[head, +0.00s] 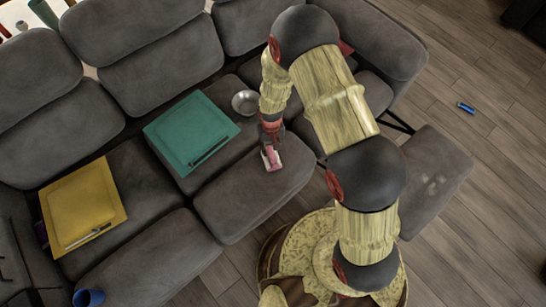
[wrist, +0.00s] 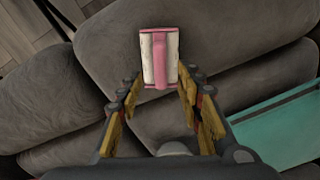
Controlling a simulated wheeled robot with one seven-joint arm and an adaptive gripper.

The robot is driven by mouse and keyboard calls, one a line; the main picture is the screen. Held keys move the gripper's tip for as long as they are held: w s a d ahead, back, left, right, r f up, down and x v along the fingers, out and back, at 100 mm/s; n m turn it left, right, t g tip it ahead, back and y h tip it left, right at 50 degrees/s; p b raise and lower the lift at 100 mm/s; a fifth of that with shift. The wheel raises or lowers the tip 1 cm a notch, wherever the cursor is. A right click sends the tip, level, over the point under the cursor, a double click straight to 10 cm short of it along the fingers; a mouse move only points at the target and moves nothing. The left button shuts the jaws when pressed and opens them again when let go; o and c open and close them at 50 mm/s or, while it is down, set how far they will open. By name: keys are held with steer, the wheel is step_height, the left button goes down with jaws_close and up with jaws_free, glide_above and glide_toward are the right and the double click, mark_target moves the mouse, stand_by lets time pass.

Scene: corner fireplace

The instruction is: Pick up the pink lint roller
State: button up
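The pink lint roller (head: 272,159), pink and white, lies on a grey sofa seat cushion below my gripper (head: 269,146) in the head view. In the wrist view the roller (wrist: 159,58) is upright in the picture, just beyond and between the fingertips. My gripper (wrist: 159,80) is open, with a finger on each side of the roller's near end and gaps visible at both sides. I cannot tell how high the fingertips are above the cushion.
A teal folder (head: 190,130) and a metal bowl (head: 245,102) lie on the sofa near the roller. A yellow folder (head: 85,205) and a blue cup (head: 88,297) are farther left. A small blue object (head: 466,107) lies on the open wooden floor at right.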

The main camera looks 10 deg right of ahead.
mark_target(271, 152)
step_height(271, 152, down, 7)
steer(key=b, duration=0.3)
steer(key=shift+r, duration=0.1)
steer(key=shift+c, duration=0.7)
steer(key=c, duration=0.8)
jaws_close()
